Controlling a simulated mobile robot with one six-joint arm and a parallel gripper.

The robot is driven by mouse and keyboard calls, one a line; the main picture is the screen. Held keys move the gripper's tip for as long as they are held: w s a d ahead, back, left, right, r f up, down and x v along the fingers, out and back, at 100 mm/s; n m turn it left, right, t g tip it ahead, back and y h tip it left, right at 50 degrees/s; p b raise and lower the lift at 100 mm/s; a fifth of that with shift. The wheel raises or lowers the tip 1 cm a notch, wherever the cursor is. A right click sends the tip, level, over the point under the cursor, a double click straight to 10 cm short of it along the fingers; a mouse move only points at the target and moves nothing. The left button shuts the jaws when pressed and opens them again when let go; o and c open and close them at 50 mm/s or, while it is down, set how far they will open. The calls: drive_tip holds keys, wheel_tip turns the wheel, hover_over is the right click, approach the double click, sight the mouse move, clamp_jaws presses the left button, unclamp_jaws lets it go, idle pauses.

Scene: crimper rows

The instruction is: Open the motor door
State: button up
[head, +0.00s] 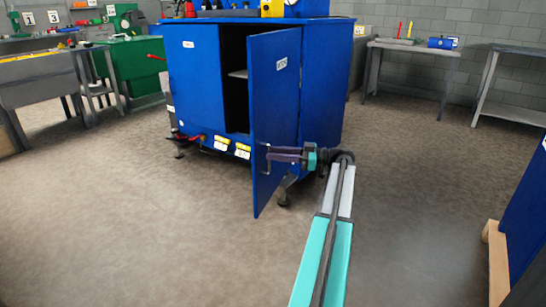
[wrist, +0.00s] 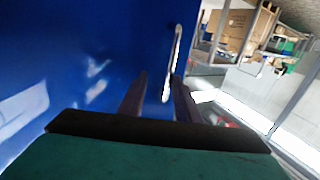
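The motor door (head: 275,110) is a tall blue panel with a small white label near its top. It stands ajar, swung out from the blue cabinet, with a dark opening to its left. Its thin handle (head: 267,159) is on the lower left part of the panel. My gripper (head: 270,154) reaches in from the right at handle height. In the wrist view, the pale upright handle (wrist: 174,55) shows between the two dark fingers, closer to the right one. The fingers (wrist: 159,82) are apart. Whether either finger touches the handle cannot be told.
The blue cabinet (head: 195,75) has a shelf inside and yellow labels along its base. A grey-topped bench (head: 412,47) stands at the back right. A blue panel with a wooden base (head: 497,262) is at the right edge. The floor in front is clear.

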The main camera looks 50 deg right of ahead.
drive_tip(key=shift+s+d, duration=0.1)
drive_tip(key=p+v, duration=0.4)
drive_tip(key=v, duration=0.9)
drive_tip(key=shift+s+p, duration=0.25)
drive_tip(key=shift+p, duration=0.05)
drive_tip(key=shift+d, duration=0.1)
